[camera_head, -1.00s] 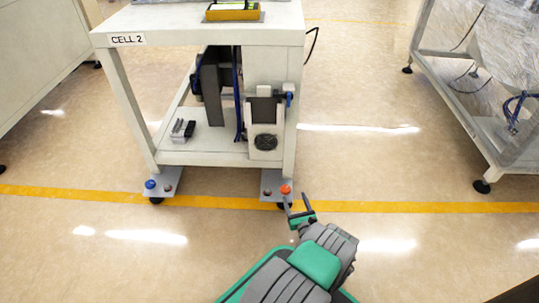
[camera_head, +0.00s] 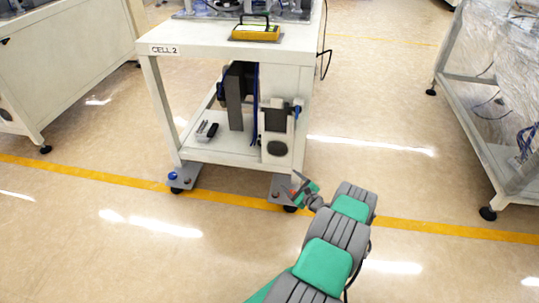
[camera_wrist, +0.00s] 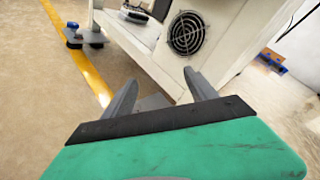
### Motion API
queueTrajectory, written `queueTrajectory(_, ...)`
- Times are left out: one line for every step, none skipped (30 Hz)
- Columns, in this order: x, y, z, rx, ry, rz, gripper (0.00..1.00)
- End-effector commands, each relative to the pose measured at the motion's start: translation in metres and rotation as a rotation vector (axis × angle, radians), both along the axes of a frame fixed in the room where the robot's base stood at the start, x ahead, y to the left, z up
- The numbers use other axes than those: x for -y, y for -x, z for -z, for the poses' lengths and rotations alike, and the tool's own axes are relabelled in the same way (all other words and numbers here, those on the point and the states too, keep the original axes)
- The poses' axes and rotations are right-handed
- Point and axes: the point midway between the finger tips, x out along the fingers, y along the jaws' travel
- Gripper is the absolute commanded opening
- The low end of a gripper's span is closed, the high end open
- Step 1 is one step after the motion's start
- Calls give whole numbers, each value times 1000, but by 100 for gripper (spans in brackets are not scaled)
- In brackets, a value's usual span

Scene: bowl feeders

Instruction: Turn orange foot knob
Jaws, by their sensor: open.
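The white CELL 2 bench (camera_head: 225,52) stands on metal foot plates. The orange foot knob belongs to the right front foot plate (camera_head: 280,187); in the head view my gripper covers most of it, and I cannot make it out clearly. My gripper (camera_head: 297,184) is at that plate, with its fingers apart. In the wrist view the open fingers (camera_wrist: 160,95) point toward the bench, and a bit of the grey plate (camera_wrist: 152,103) shows between them. The orange knob is not visible there; whether the fingers touch it I cannot tell.
A blue knob (camera_head: 173,176) sits on the left front foot plate (camera_head: 185,178), also in the wrist view (camera_wrist: 72,26). A fan grille (camera_wrist: 187,33) is on the bench's lower unit. A wrapped frame (camera_head: 490,120) stands at right. The floor in front is clear.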

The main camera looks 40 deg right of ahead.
Motion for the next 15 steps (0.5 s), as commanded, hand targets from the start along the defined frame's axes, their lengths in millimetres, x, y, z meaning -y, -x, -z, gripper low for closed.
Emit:
queueTrajectory(-3, -7, -15, -15, 27, -27, 66)
queueTrajectory(-5, -11, -21, -25, 43, -41, 66)
queueTrajectory(-8, -17, -28, -38, 64, -62, 66)
queueTrajectory(-10, -20, -33, -48, 80, -77, 66)
queueTrajectory(-13, -24, -39, -58, 95, -93, 66)
queueTrajectory(-16, -29, -46, -69, 117, -114, 66)
queueTrajectory(-19, -33, -51, -79, 132, -130, 66)
queueTrajectory(-22, -36, -57, -88, 147, -145, 66)
queueTrajectory(-26, -41, -64, -99, 169, -165, 66)
queueTrajectory(-28, -44, -70, -108, 185, -181, 66)
queueTrajectory(-31, -47, -75, -118, 199, -196, 66)
queueTrajectory(-35, -52, -83, -128, 222, -216, 66)
queueTrajectory(-39, -55, -88, -137, 237, -232, 66)
queueTrajectory(-41, -58, -93, -145, 253, -247, 66)
queueTrajectory(-45, -62, -100, -156, 273, -266, 66)
